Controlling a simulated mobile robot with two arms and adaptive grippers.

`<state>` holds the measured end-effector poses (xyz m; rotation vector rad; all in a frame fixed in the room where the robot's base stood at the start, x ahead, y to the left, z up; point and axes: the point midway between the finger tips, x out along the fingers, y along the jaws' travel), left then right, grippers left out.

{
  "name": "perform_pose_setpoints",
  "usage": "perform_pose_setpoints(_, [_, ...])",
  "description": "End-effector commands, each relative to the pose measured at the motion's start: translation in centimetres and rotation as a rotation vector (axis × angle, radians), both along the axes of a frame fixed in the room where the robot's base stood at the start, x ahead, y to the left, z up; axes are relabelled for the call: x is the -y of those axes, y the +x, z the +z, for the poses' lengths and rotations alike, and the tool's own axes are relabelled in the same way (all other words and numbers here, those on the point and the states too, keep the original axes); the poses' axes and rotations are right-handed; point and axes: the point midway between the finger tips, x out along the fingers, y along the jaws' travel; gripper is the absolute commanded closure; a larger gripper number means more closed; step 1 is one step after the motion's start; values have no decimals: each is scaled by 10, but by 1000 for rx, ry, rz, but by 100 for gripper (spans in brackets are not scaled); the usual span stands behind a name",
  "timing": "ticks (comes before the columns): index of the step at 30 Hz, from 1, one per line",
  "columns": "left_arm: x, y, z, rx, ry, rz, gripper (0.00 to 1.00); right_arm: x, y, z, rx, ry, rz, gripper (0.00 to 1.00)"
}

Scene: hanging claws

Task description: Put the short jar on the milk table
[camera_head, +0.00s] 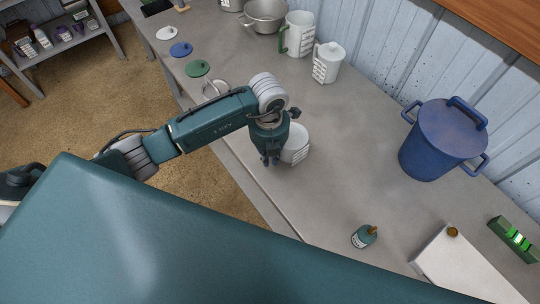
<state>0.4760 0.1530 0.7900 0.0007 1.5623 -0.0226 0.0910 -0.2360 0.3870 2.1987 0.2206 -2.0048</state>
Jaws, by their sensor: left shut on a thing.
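A short white jar (296,144) with ridges on its side is at the front part of the grey counter (345,140), partly hidden by my left gripper. My left gripper (271,158) points down over the jar's left side and is shut on it. I cannot tell whether the jar's base touches the counter. My right gripper is not in view. No table is clearly marked as the milk table; a low grey shelf table (40,58) with small bottles and cartons stands across the floor at the upper left.
A blue lidded pot (440,140), a white jug (328,63), a green-handled white mug (298,34) and a metal pot (265,14) stand toward the wall. A small teal bottle (364,237) and a white capped container (462,268) are at lower right. The counter's middle is clear.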

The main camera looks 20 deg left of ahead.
Motion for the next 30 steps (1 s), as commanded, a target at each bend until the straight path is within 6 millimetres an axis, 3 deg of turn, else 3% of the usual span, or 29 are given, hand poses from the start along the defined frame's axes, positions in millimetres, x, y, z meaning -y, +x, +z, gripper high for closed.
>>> perform_pose_setpoints(2, [0, 1, -1, 2, -1, 0, 100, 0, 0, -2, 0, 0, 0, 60])
perform_pose_setpoints(3, [0, 0, -2, 0, 0, 0, 85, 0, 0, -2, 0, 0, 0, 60])
perform_pose_setpoints(6, [0, 0, -1, 0, 0, 0, 70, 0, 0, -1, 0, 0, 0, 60])
perform_pose_setpoints(17, [0, 1, 5, 2, -1, 0, 70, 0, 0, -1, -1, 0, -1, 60])
perform_pose_setpoints(20, [0, 1, 17, 5, -1, -2, 70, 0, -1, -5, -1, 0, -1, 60])
perform_pose_setpoints(30, [-1, 1, 88, 5, -1, -2, 70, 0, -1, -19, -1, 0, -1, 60])
